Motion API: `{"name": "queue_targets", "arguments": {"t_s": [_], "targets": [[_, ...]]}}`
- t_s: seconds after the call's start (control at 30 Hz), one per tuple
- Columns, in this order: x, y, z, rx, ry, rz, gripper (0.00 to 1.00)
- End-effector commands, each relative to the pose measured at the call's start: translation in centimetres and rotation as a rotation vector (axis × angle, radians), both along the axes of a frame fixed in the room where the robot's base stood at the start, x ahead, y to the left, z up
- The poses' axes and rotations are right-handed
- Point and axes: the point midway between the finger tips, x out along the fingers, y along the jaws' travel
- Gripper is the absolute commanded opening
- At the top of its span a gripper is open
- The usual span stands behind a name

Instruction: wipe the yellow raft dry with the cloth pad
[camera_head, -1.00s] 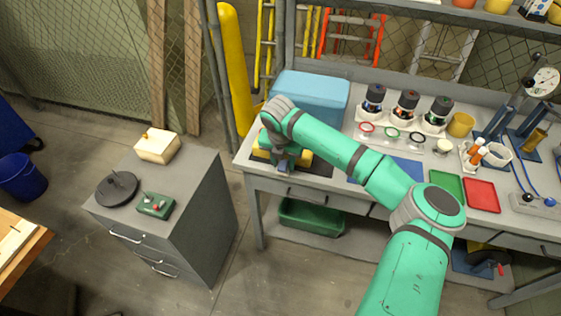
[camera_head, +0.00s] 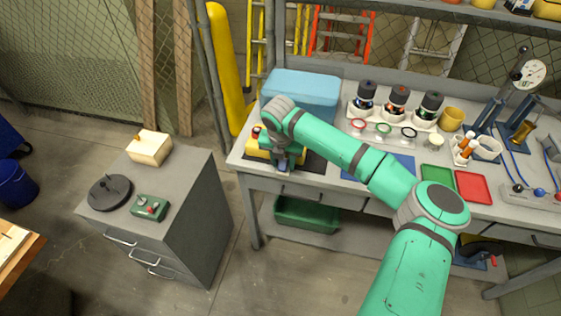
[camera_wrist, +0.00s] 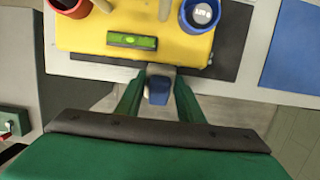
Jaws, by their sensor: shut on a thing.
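The yellow raft (camera_head: 255,147) lies on a dark mat at the left end of the bench, partly hidden by my arm. In the wrist view the raft (camera_wrist: 85,38) carries a green level, thin posts, a red cup and a blue cup with a label. My gripper (camera_wrist: 157,84) is shut on a small grey-and-blue piece, apparently the cloth pad (camera_wrist: 158,91). The piece is at the raft's near edge, around its middle. I cannot tell whether it touches the raft. In the head view my gripper (camera_head: 286,158) is over the raft's near side.
A blue box (camera_head: 302,92) stands behind the raft. A blue mat (camera_head: 403,166), green tray (camera_head: 437,179) and red tray (camera_head: 473,187) lie to the right. Jars with rings stand behind them. A grey cabinet (camera_head: 190,218) is left of the bench, across a floor gap.

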Motion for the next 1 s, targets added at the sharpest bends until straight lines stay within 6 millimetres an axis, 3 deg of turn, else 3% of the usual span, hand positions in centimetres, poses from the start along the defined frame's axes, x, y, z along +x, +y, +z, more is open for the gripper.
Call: {"name": "queue_targets", "arguments": {"t_s": [0.37, 0.67, 1.0], "targets": [[0.1, -0.4, 0.1, -0.004, -0.005, -0.004, 0.16], [-0.3, -1.9, 0.2, -0.006, -0.005, -0.008, 0.16], [-0.5, -2.8, 0.2, -0.008, -0.007, -0.015, 0.10]]}}
